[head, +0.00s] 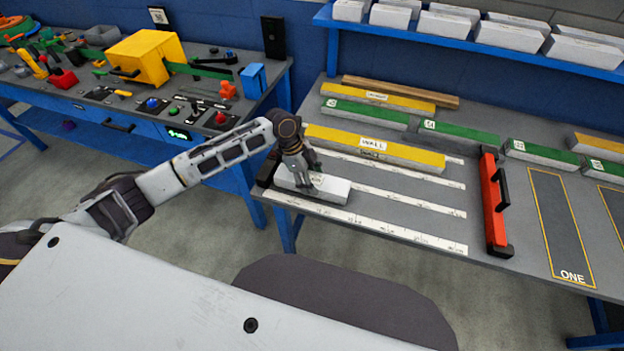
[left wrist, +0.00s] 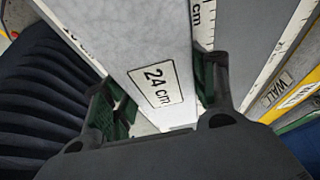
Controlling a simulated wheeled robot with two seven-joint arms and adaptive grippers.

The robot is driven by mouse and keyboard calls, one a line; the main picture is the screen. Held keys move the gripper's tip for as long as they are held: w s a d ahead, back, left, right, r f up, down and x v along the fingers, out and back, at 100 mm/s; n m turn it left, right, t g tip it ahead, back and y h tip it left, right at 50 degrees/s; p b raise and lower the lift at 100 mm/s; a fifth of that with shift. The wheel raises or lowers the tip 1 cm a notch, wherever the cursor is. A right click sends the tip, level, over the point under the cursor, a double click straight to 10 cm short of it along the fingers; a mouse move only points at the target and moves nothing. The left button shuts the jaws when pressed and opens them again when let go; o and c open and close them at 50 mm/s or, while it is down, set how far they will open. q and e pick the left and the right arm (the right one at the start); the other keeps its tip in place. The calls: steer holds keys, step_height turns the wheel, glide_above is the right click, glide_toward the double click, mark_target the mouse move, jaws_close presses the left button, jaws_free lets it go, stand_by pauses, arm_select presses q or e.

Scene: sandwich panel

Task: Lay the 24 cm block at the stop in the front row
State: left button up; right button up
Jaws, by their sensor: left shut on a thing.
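The 24 cm block (head: 332,190) is a white block at the left end of the front row, next to the printed front ruler strip (head: 400,232). In the left wrist view the block (left wrist: 128,40) shows its "24 cm" label. My left gripper (head: 299,178) is shut on the block, with a green-padded finger on each side in the left wrist view (left wrist: 160,95). A dark stop (head: 268,168) stands at the rows' left end, close to the block's left end; I cannot tell whether they touch. My right gripper is not in view.
A yellow-topped block marked WALL (head: 372,146) lies behind the rows. Green-topped blocks (head: 365,114) lie farther back. The front row is clear right of the block. A panel marked ONE (head: 560,225) is at right.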

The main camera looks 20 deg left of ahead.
arm_select(q)
steer(key=shift+f, duration=0.3)
steer(key=o, duration=0.7)
steer(key=shift+c, duration=0.2)
steer(key=o, duration=0.4)
steer(key=shift+o, duration=0.2)
steer(key=shift+a+r, duration=0.1)
steer(key=shift+r, duration=0.1)
steer(key=shift+a+r, duration=0.25)
steer(key=shift+r, duration=0.4)
steer(key=v, duration=1)
steer(key=shift+a, duration=0.1)
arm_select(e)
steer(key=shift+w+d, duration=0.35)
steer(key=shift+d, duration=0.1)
